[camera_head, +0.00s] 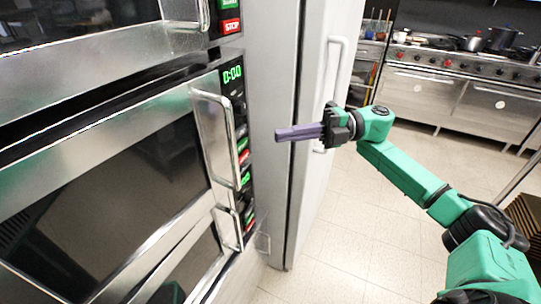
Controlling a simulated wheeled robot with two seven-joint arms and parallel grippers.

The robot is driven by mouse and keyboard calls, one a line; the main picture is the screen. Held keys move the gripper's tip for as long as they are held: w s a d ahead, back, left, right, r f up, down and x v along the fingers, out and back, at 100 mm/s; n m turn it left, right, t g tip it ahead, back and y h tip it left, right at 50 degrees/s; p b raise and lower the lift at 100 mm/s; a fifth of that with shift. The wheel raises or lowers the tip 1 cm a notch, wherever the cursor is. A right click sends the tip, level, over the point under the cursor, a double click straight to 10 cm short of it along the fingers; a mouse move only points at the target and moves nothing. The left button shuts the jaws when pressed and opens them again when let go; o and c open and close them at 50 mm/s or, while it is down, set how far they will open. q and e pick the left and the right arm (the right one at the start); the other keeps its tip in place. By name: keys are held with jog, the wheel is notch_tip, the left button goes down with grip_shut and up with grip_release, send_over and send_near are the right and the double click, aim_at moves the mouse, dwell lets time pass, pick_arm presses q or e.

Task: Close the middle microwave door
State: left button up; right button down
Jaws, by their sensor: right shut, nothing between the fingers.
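The middle microwave door (130,160) is a steel frame with a dark window at the left, below the upper microwave. Its vertical bar handle (228,140) is on the right side, beside a control panel with a green 0:00 display (233,74). A dark strip runs above the door's top edge; I cannot tell from this angle how far the door stands from its frame. My right gripper (280,134) is shut and empty, its fingers pointing left towards the handle with a visible gap between. My left gripper is not in view.
The upper microwave (100,65) and a lower one with its own handle (230,228) stand in the same stack. A tall white door with a long handle (338,80) is behind my right gripper. Stoves (455,95) with pots stand at the back right. The tiled floor (340,230) between is clear.

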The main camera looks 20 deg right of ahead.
jog(key=a+p, duration=0.1)
jog(key=a, duration=0.2)
jog(key=w+a+p, duration=0.1)
jog(key=a+p, duration=0.1)
jog(key=a, duration=0.1)
jog(key=w+a+p, duration=0.1)
jog(key=a, duration=0.2)
jog(key=shift+a+r+p, duration=0.25)
jog(key=shift+a+p, duration=0.05)
jog(key=shift+p, duration=0.1)
jog(key=shift+a+f, duration=0.1)
jog(key=shift+a, duration=0.1)
jog(key=shift+f, duration=0.1)
